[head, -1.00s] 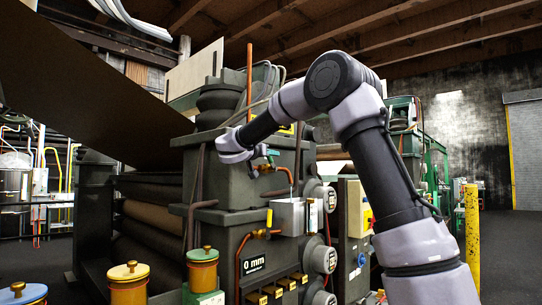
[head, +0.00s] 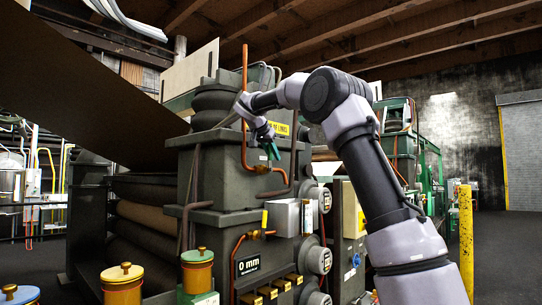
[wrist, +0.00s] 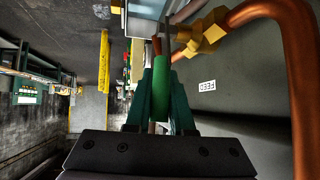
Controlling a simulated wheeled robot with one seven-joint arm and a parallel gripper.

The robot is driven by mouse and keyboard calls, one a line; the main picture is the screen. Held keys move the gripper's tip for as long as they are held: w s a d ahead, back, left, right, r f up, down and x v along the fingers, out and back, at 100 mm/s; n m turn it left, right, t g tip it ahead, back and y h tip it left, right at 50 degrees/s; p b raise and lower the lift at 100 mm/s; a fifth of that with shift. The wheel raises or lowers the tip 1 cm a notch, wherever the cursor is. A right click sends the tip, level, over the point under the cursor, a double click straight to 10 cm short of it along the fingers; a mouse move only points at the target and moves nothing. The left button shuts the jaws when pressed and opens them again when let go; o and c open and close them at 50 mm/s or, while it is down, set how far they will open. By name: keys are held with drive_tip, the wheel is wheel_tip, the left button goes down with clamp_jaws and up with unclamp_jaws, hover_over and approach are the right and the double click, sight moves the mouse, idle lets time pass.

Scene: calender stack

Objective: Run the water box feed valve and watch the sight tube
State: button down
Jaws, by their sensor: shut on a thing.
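In the wrist view the green fingers of my gripper (wrist: 160,85) are closed around a green handle (wrist: 161,92), which lies between them. The brass feed valve body (wrist: 203,33) and its copper pipe are just beyond and to the right. In the head view my gripper (head: 271,150) points down, right beside the brass valve (head: 262,169) on the dark machine frame. The grey metal water box (head: 283,216) hangs below the valve. A narrow pale strip (head: 307,216) on the box's right side may be the sight tube; its level is too small to read.
A copper pipe (head: 244,90) rises close to the left of my gripper. Round grey gauges (head: 320,260) stand on the machine's right edge. Brass-lidded pots (head: 197,269) stand at front left. A yellow post (head: 466,240) stands at right, with open floor beyond.

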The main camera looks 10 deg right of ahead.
drive_tip(key=shift+w+d+g+y, duration=0.3)
drive_tip(key=shift+g+y, duration=0.2)
drive_tip(key=shift+y, duration=0.1)
drive_tip(key=c, duration=0.8)
unclamp_jaws()
drive_tip(key=shift+f, duration=0.1)
drive_tip(key=v, duration=1)
drive_tip(key=shift+s+a+r, duration=0.1)
drive_tip(key=shift+s+r, duration=0.2)
